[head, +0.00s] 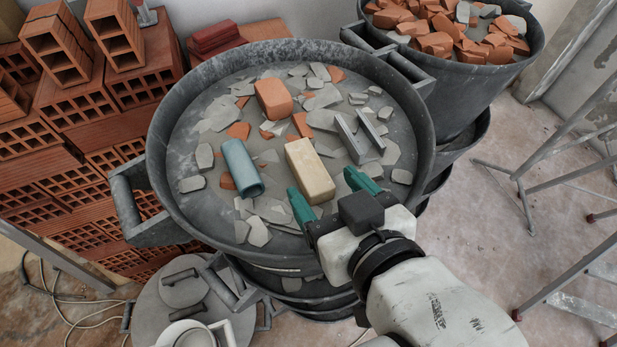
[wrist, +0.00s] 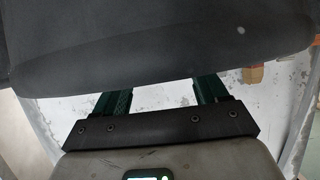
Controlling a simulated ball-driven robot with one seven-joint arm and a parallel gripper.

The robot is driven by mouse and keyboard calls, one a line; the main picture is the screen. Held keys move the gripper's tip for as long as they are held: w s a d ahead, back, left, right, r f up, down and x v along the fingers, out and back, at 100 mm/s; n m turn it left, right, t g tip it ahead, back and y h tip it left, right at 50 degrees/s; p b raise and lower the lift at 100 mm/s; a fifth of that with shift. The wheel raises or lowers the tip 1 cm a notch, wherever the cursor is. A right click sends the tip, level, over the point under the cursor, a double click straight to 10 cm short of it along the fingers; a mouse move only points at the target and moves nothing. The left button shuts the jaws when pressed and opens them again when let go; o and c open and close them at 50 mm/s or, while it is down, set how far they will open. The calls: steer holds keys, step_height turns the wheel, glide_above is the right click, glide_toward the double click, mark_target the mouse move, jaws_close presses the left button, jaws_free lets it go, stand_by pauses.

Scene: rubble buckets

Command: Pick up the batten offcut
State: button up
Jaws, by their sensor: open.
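The batten offcut (head: 310,170) is a pale wooden block lying on the rubble in the large dark bucket (head: 158,170), in the head view. It lies at a slant, long side running from upper left to lower right. My gripper (head: 331,192) is open and empty, its two teal fingers at the near side of the bucket, close to the block's near end. From this view I cannot tell their height above it. In the wrist view, my gripper (wrist: 163,90) shows its fingers apart, partly hidden behind a dark surface; the block is not visible there.
Around the block lie a blue-grey pipe piece (head: 240,166), an orange brick piece (head: 273,99), a metal channel (head: 350,137) and grey shards. A second bucket (head: 460,85) of rubble stands at upper right. Hollow bricks (head: 70,100) are stacked left. Metal legs (head: 560,180) stand right.

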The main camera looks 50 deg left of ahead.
mark_target(307, 162)
steer(key=shift+w+a+f, duration=0.2)
steer(key=shift+a+f, duration=0.05)
steer(key=shift+a, duration=0.35)
steer(key=shift+x, duration=2.3)
steer(key=shift+w+d, duration=0.1)
steer(key=shift+w, duration=0.05)
steer(key=shift+c, duration=0.3)
steer(key=c, duration=1)
steer(key=shift+r+p, duration=0.1)
steer(key=shift+p, duration=0.25)
